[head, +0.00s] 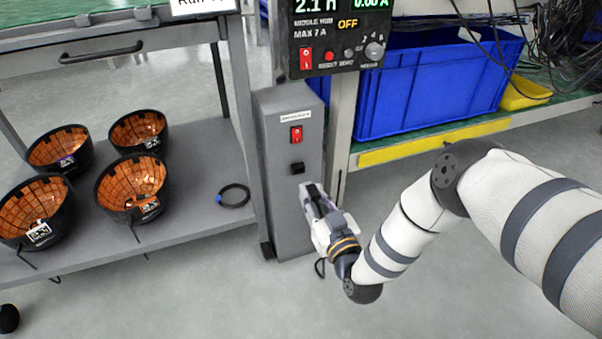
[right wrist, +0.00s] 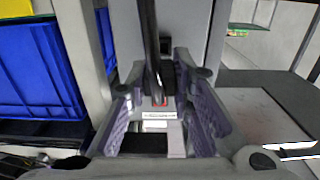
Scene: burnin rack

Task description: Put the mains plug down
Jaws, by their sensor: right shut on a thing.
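My right gripper (head: 312,190) is in front of the grey power box (head: 270,130), just below its black socket (head: 297,167). In the right wrist view its two ridged fingers (right wrist: 160,115) stand around a dark, narrow thing, the mains plug with its black cable (right wrist: 150,45). The gripper is shut on the plug. The plug's shape is mostly hidden, and it appears apart from the socket, though the gap is hard to judge. A bit of black cable (head: 319,268) hangs below the gripper in the head view. My left gripper is not in view.
A blue bin (head: 430,80) stands behind right. The floor in front is clear.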

